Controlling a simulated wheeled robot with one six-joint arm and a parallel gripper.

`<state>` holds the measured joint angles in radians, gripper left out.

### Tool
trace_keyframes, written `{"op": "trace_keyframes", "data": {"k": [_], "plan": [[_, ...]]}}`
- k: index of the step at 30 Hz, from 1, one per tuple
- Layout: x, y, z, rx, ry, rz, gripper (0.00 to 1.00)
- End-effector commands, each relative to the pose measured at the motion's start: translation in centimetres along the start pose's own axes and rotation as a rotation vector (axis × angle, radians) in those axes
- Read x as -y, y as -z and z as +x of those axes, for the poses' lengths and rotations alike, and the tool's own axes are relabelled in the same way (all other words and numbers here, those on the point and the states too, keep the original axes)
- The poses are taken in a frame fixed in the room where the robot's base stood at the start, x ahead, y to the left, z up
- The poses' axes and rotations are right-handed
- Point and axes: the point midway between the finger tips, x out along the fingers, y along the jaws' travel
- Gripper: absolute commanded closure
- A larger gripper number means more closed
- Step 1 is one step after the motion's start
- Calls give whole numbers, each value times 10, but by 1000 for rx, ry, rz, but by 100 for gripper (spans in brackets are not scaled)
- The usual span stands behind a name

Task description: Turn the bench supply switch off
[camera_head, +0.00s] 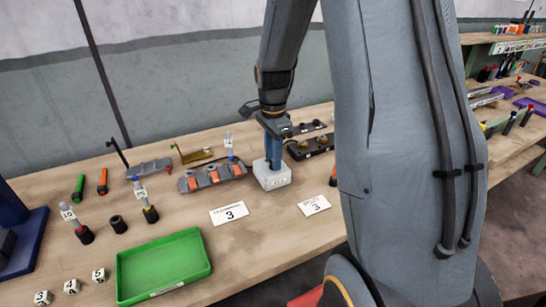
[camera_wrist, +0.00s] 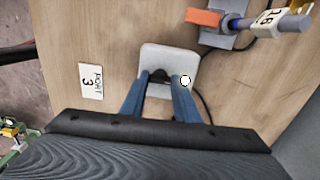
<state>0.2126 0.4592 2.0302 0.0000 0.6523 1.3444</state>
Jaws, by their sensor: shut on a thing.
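The bench supply is a small white box (camera_head: 272,177) on the workbench; it also shows in the wrist view (camera_wrist: 178,57). A dark switch knob (camera_wrist: 160,75) sits on its top, with a small white round spot (camera_wrist: 185,81) to the right. My gripper (camera_head: 273,160) points down at the top of the box. In the wrist view its blue fingers (camera_wrist: 161,82) stand on either side of the knob and are shut on it. The fingers hide part of the knob and box top, so I cannot read the switch's position.
Two white cards (camera_head: 229,213) marked 3 lie in front of the box. A grey fixture with orange parts (camera_head: 213,175) stands close on its left, and dark fixtures (camera_head: 310,147) stand behind right. A green tray (camera_head: 163,265) is at front left. A cable runs beside the box.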

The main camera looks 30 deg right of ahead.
Motion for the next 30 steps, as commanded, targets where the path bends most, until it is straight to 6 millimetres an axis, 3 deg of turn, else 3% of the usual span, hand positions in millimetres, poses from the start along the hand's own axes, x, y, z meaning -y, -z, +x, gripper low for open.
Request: {"op": "trace_keyframes", "data": {"k": [11,30], "plan": [[0,0,-1,0,-1,-209,94],[0,0,-2,0,0,-813,94]]}}
